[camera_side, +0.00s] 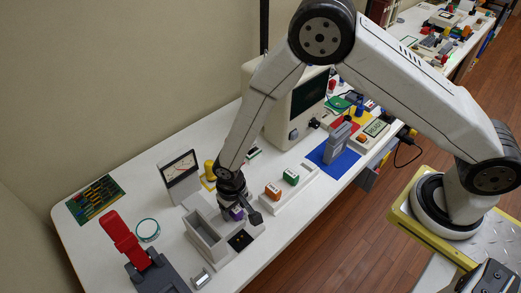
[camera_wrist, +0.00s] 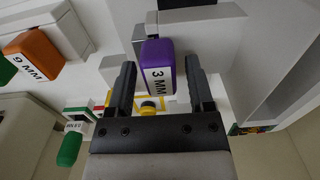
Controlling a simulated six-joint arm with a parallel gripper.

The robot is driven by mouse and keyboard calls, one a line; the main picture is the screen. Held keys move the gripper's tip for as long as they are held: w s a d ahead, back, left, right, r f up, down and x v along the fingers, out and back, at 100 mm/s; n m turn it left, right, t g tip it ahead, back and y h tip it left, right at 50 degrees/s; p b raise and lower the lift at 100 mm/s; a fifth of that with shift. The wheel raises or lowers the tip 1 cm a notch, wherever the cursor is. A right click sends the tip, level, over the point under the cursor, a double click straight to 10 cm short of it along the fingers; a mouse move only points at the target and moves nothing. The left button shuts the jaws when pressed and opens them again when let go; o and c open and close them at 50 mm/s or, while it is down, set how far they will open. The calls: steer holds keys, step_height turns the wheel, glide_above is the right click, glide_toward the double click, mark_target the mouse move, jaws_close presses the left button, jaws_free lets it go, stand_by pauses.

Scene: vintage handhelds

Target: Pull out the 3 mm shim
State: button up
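The purple shim labelled 3 MM (camera_wrist: 158,65) shows in the wrist view, its far end against a light grey fixture (camera_wrist: 200,18). How deep it sits in the fixture is hidden. My gripper (camera_wrist: 161,75) is open, with one dark finger on each side of the shim. A gap shows on the right side; the left finger is closer, and contact there cannot be told. In the side view my gripper (camera_side: 240,208) is low over the grey fixture (camera_side: 207,236), and only a bit of purple shim (camera_side: 236,214) shows beside the fingers.
A white tray (camera_side: 300,194) holds an orange block (camera_side: 272,190) and a green block (camera_side: 291,177). A dial meter (camera_side: 180,168) stands behind the fixture. A red lever (camera_side: 125,240) rises at front left, near a teal ring (camera_side: 148,230). A monitor (camera_side: 278,127) stands at the back.

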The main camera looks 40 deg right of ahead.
jaws_close()
steer(key=shift+r, duration=0.95)
stand_by(0.7)
steer(key=shift+r, duration=3)
